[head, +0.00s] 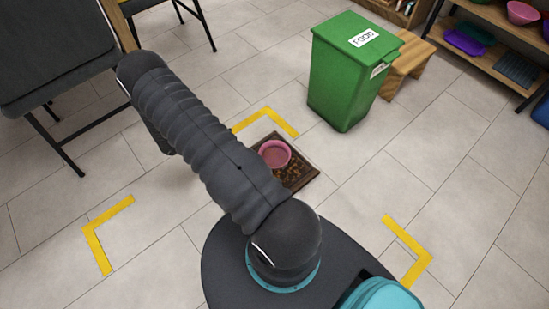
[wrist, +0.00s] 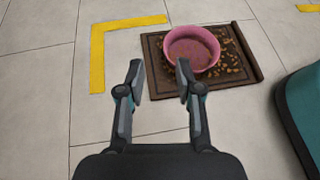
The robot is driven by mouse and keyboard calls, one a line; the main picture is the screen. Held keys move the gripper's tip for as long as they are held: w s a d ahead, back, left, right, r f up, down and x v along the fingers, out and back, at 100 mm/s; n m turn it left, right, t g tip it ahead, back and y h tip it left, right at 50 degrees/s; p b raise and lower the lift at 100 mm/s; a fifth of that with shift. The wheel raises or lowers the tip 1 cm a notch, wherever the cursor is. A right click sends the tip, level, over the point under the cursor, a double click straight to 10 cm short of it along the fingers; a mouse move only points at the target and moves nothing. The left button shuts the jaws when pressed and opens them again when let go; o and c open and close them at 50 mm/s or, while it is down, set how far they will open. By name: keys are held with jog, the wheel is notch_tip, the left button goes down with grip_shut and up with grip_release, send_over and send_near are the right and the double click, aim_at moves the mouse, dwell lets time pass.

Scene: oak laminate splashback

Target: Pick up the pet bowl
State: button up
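A pink pet bowl (head: 274,153) stands upright on a dark brown mat (head: 300,178) on the floor, partly beside my arm in the head view. In the wrist view the bowl (wrist: 192,48) sits near the mat's (wrist: 154,60) upper middle, with brown kibble scattered around it. My gripper (wrist: 158,78) is open and empty in the wrist view. I cannot tell how high the fingers are above the floor. The gripper is hidden in the head view.
Yellow tape corners (head: 107,236) mark the tiled floor around the mat. A green food bin (head: 345,80) stands behind it to the right, with a wooden stool (head: 408,66) beside it. A dark folding chair (head: 60,60) is at the left. A shelf (head: 505,45) stands at the upper right.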

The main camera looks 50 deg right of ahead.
aim_at(269, 144)
jog(key=s+f+n, duration=0.1)
jog(key=f, duration=0.2)
jog(key=s+d+f+n, duration=0.1)
jog(key=f, duration=0.3)
jog(key=s+f+n+h, duration=0.1)
jog(key=f, duration=0.2)
jog(key=shift+s+d+f+t, duration=0.1)
jog(key=shift+d+f+t, duration=0.15)
jog(key=shift+t, duration=0.05)
jog(key=x, duration=1.3)
jog(key=shift+d+f, duration=0.1)
jog(key=shift+d, duration=0.2)
grip_shut()
